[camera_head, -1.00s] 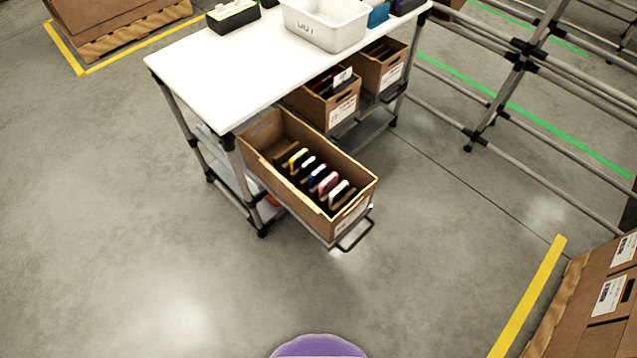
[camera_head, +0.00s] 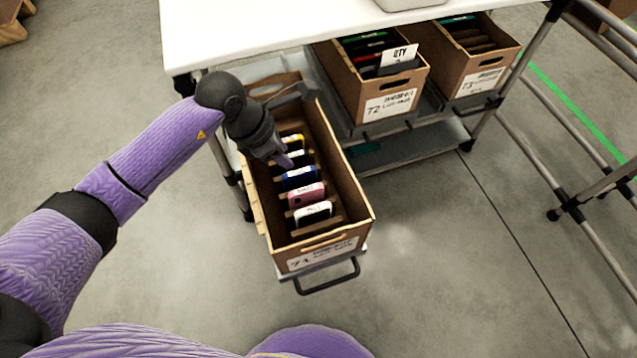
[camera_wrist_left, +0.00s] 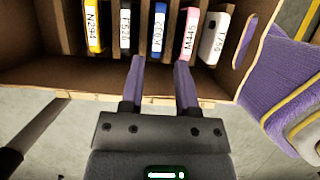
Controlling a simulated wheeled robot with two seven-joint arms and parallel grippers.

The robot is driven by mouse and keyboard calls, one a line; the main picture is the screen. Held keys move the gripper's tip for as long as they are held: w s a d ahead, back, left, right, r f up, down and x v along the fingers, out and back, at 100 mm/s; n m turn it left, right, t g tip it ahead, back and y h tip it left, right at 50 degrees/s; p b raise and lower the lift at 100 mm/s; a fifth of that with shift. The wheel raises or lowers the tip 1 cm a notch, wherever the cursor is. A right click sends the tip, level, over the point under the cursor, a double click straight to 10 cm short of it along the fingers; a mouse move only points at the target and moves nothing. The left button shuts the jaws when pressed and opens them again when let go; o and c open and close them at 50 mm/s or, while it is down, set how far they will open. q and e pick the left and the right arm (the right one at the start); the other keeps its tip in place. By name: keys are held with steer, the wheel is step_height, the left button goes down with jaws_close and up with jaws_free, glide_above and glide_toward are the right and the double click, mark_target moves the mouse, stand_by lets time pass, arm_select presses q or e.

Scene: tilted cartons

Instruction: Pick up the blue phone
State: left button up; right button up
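The blue phone (camera_head: 298,177) stands on edge in a row of phones inside the pulled-out carton (camera_head: 357,207). In the left wrist view the blue phone (camera_wrist_left: 158,30) has a white label and sits between a black phone (camera_wrist_left: 127,30) and a pink phone (camera_wrist_left: 188,32). My left gripper (camera_head: 285,160) is over the carton, above the row. In the left wrist view its two purple fingers (camera_wrist_left: 161,72) are apart with nothing held between them, and the blue phone lies ahead of the gap. I cannot tell how far above the phone they are. My right gripper is not in view.
A yellow phone (camera_head: 292,140) and a white phone (camera_head: 313,213) stand at the row's ends. The carton's walls rise around the phones. The white tabletop (camera_head: 260,30) overhangs the back. Two more cartons (camera_head: 375,95) (camera_head: 480,75) stand right. Floor in front is clear.

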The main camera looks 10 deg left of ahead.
mark_target(297, 172)
arm_select(q)
steer(key=b+x, duration=0.4)
steer(key=x, duration=0.1)
steer(key=a+b+x, duration=0.1)
steer(key=x, duration=0.2)
steer(key=shift+s+f+b, duration=0.25)
steer(key=shift+f+b, duration=0.05)
steer(key=shift+b, duration=0.1)
steer(key=shift+w+d+f+b, duration=0.25)
steer(key=shift+d+f+b, duration=0.05)
steer(key=shift+f+b, duration=0.3)
steer(key=shift+r, duration=0.1)
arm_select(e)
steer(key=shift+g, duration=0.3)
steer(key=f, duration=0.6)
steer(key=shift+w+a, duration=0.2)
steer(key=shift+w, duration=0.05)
arm_select(q)
jaws_close()
